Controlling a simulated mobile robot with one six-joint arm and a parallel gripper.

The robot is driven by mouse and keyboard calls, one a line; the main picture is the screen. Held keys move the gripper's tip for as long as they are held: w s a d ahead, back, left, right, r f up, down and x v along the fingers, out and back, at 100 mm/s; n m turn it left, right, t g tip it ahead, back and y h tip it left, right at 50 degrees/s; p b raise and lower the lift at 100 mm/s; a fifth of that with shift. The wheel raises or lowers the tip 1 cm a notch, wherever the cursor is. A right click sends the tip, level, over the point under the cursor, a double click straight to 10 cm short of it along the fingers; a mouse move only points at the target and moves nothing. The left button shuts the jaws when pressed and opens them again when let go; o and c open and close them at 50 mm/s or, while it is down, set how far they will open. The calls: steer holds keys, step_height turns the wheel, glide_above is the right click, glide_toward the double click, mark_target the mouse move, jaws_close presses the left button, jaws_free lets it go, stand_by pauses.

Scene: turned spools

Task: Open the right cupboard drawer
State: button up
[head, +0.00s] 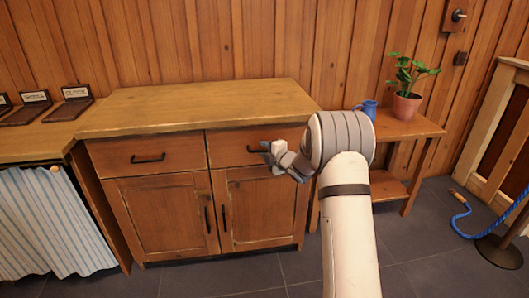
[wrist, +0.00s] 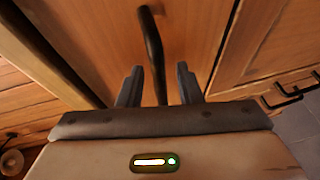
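The right cupboard drawer (head: 228,152) is a brown wooden front under the worktop, and it looks shut, flush with the cupboard. Its black bar handle (head: 254,150) is partly hidden by my gripper (head: 267,151) in the head view. In the wrist view the handle (wrist: 152,42) runs lengthwise between the two dark fingers of my gripper (wrist: 158,78). The fingers are open, one on each side of the handle, with a gap visible on both sides. The drawer front (wrist: 192,30) fills the upper middle of the wrist view.
The left drawer (head: 118,158) and both cupboard doors (head: 160,215) are shut. The wooden worktop (head: 190,105) above is bare. A side table (head: 415,128) with a blue mug (head: 369,107) and a potted plant (head: 406,105) stands right. The floor in front looks clear.

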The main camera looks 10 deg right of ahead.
steer(key=shift+c, duration=0.4)
jaws_close()
